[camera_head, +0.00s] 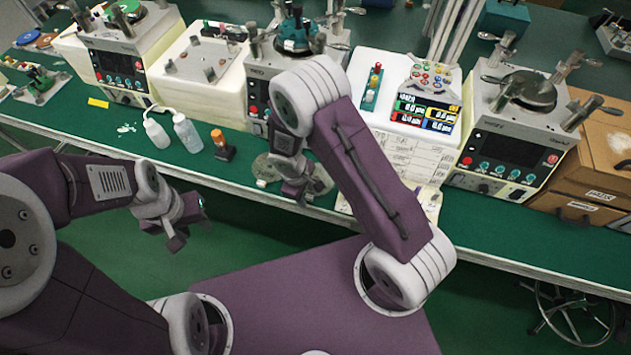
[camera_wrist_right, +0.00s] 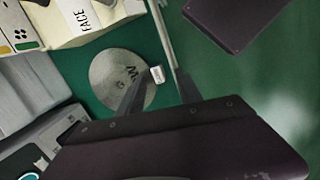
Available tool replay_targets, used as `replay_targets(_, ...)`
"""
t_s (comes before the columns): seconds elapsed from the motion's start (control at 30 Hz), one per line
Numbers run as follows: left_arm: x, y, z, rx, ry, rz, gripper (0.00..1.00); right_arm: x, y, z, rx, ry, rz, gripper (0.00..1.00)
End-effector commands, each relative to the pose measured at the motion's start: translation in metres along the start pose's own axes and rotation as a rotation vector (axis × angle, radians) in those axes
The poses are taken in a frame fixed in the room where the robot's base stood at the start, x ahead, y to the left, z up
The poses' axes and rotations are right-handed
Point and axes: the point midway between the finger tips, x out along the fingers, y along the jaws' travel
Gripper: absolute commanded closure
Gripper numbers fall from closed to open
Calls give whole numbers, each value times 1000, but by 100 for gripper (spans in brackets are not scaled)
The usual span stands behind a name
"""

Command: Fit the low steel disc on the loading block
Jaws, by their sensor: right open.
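My right gripper (camera_head: 296,190) hangs low over the front of the green bench, and its arm hides part of what lies there. In the right wrist view its two fingers (camera_wrist_right: 158,92) are apart with nothing held. A flat round grey steel disc (camera_wrist_right: 108,68) with a dark mark lies beyond the left finger, which overlaps it in the picture. A small white labelled piece (camera_wrist_right: 157,74) sits at the disc's right edge. In the head view, round grey metal pieces (camera_head: 263,168) show beside the gripper. I cannot tell which is the loading block. My left gripper (camera_head: 190,224) is empty, in front of the bench.
Two white squeeze bottles (camera_head: 186,133) and an orange-capped bottle (camera_head: 222,146) stand left of the right gripper. Lapping machines (camera_head: 515,130) line the bench behind. A white cabinet with a coloured display (camera_head: 425,110) stands right of the arm.

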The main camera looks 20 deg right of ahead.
Motion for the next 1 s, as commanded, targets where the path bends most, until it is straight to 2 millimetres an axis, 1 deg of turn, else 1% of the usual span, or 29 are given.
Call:
replay_targets(0.07,1,0,0,0,0,0,64,5,0,0,2,1,0,58)
replay_targets(0.23,1,0,0,0,0,0,64,4,0,0,2,2,0,58)
replay_targets(0.27,1,0,0,0,0,0,64,4,0,0,2,2,0,64)
replay_targets(0.3,1,0,0,0,0,0,64,4,0,0,2,2,0,75)
replay_targets(0.4,1,0,0,0,0,0,64,4,0,0,1,2,0,100)
replay_targets(1.0,1,0,0,0,0,0,64,4,0,0,2,0,0,100)
